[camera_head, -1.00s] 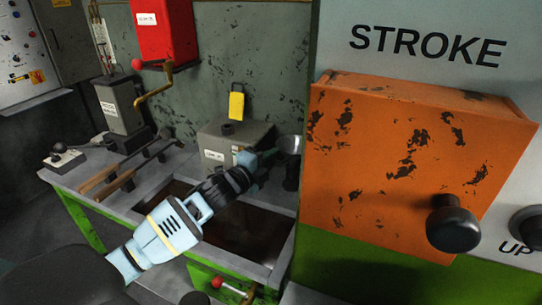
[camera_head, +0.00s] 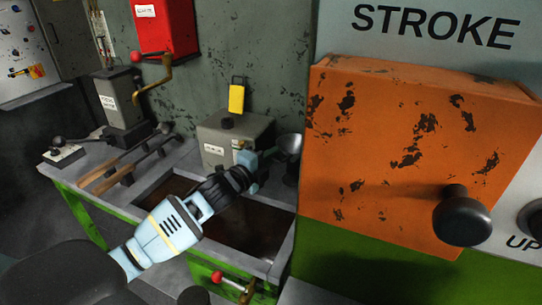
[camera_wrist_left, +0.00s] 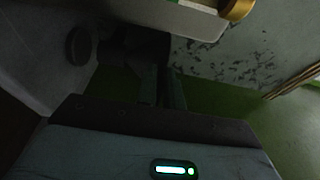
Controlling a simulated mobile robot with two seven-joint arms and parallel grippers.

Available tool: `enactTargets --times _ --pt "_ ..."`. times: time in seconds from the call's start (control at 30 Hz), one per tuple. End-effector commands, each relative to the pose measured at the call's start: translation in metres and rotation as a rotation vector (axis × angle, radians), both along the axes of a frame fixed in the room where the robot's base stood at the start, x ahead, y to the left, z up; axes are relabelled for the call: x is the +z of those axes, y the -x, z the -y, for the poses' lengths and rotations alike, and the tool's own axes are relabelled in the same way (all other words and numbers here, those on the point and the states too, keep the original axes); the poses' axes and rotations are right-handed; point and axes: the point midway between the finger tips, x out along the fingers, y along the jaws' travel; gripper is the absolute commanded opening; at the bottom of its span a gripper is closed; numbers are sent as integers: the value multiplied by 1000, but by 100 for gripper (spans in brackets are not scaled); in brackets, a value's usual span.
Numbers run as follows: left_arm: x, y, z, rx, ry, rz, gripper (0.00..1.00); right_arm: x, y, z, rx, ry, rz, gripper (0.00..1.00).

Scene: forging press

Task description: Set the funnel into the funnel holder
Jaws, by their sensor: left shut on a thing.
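The grey metal funnel (camera_head: 288,146) is at the right end of the bench in the head view, beside the orange box. My left gripper (camera_head: 262,163) is shut on the funnel at its left side. The funnel looks tilted. A dark upright piece (camera_head: 291,172), likely the funnel holder, stands just below the funnel. I cannot tell whether the two touch. The left wrist view is very dark, and the gripper's fingers (camera_wrist_left: 160,88) show only faintly there. My right gripper is not in view.
The large orange box (camera_head: 400,160) with a black knob stands close on the right. A grey box (camera_head: 222,145) with a yellow tag is behind the gripper. The sunken basin (camera_head: 245,228) is below the arm. Tongs (camera_head: 125,165) lie at left.

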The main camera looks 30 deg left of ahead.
Motion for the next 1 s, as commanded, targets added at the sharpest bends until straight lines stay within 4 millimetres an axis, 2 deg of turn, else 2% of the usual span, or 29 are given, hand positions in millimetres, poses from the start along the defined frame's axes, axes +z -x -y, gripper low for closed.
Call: enactTargets --times 0.03,0.07,0.23,0.6,1.0 --pt "1 0 0 0 0 2 0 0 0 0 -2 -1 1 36" --pt "1 0 0 0 0 2 13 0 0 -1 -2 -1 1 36" --pt "1 0 0 0 0 2 34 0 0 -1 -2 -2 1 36" --pt "0 1 0 0 0 -1 34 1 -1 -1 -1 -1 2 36" --pt "-1 55 -9 -1 -1 -2 34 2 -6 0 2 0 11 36"
